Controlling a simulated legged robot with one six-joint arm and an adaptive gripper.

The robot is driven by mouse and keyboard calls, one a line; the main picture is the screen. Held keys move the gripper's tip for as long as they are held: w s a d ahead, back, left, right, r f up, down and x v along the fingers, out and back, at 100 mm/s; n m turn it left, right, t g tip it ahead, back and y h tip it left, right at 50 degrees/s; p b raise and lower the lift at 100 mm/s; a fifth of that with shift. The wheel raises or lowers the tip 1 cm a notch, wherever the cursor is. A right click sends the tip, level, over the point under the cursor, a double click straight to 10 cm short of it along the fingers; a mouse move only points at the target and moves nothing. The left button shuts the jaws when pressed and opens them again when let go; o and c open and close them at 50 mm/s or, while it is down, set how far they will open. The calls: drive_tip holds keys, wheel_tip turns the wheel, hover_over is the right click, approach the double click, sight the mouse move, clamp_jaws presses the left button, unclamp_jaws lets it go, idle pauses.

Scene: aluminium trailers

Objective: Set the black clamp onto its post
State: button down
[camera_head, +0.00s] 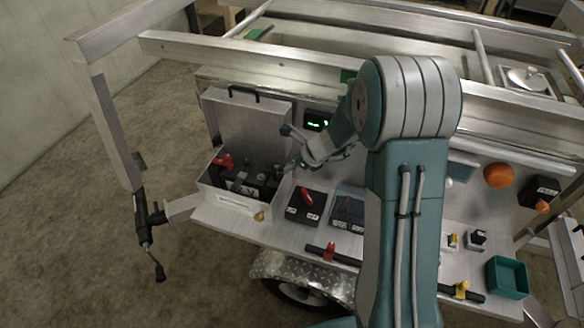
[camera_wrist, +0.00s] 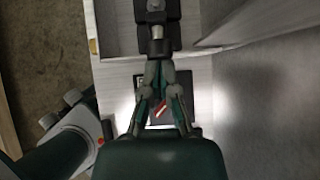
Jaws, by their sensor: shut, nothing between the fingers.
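My gripper (camera_head: 291,146) is at the right side of an open metal box on the trailer's side shelf. In the wrist view its fingers (camera_wrist: 158,66) come together and are empty. Just beyond the fingertips is a short silver post (camera_wrist: 157,32) on a black fitting (camera_wrist: 155,14). I cannot tell if the fingertips touch it. Black hardware (camera_head: 250,184) lies inside the box, partly in shadow. Another black clamp-like fitting (camera_head: 143,222) with a hanging handle is on the trailer's left corner. I cannot tell for certain which black part is the task's clamp.
The metal box (camera_head: 235,203) has its lid (camera_head: 250,122) raised behind it. A black switch unit with a red lever (camera_head: 305,201) sits right of the box. A teal bin (camera_head: 508,278) and an orange ball (camera_head: 498,175) are further right. Trailer rails (camera_head: 300,60) cross above.

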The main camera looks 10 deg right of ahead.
sight(275, 166)
drive_tip(key=shift+w+a+r+g+h, duration=0.3)
drive_tip(key=shift+a+h, duration=0.15)
drive_tip(key=shift+h, duration=0.05)
drive_tip(key=shift+w+a+r, duration=0.3)
drive_tip(key=shift+w+a, duration=0.15)
drive_tip(key=shift+a, duration=0.25)
drive_tip(key=shift+w+a+r, duration=0.15)
drive_tip(key=shift+w+a, duration=0.4)
drive_tip(key=shift+a, duration=0.3)
drive_tip(key=shift+w+a, duration=0.55)
drive_tip(key=shift+a, duration=0.25)
drive_tip(key=shift+w+a+f, duration=0.3)
drive_tip(key=shift+w+a, duration=0.05)
drive_tip(key=shift+a, duration=0.15)
drive_tip(key=shift+w+a+f, duration=0.3)
drive_tip(key=shift+a, duration=0.2)
drive_tip(key=shift+r, duration=0.85)
drive_tip(key=shift+d, duration=0.1)
